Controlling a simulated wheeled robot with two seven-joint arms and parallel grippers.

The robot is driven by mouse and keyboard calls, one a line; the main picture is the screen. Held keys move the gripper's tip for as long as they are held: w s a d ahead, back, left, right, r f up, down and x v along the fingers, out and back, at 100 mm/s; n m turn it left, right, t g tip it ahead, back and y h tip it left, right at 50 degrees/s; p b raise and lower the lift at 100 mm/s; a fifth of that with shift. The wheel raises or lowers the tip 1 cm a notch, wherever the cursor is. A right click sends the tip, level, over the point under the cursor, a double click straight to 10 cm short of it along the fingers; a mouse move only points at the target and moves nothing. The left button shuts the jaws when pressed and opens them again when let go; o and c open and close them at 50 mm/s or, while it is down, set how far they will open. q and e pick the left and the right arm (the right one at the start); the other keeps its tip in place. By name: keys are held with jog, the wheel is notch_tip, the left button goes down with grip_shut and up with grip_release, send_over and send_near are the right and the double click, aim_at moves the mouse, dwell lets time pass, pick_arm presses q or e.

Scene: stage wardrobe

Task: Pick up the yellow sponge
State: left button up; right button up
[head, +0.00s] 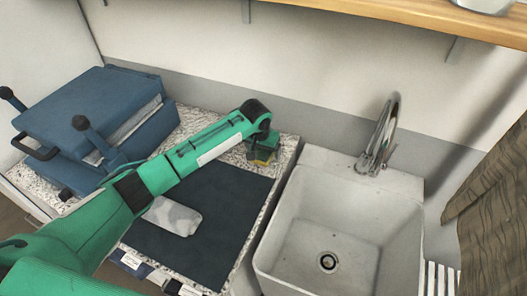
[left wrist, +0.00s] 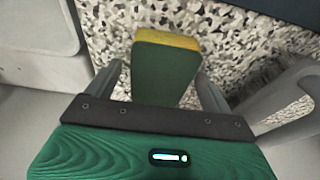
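The sponge (left wrist: 166,70) has a thin yellow layer along its far edge and a dark green face towards the left wrist camera. It stands on the speckled counter. My left gripper (left wrist: 162,82) is open, with one finger on each side of the sponge. Gaps show between the fingers and the sponge in the left wrist view. My right gripper is in neither view.
A white sink (head: 290,222) with a curved metal tap (head: 385,130) lies right of the counter. A dark mat (head: 235,195) with a pale grey flat item (head: 172,215) covers the counter's front. A blue case (head: 90,105) stands left. A wooden shelf (head: 400,10) runs above.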

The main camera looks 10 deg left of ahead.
aim_at(263, 150)
pick_arm(q)
jog(key=c, duration=1)
jog(key=shift+c, duration=0.4)
jog(key=shift+r, duration=0.15)
notch_tip(263, 150, up, 20)
jog(key=b, duration=0.3)
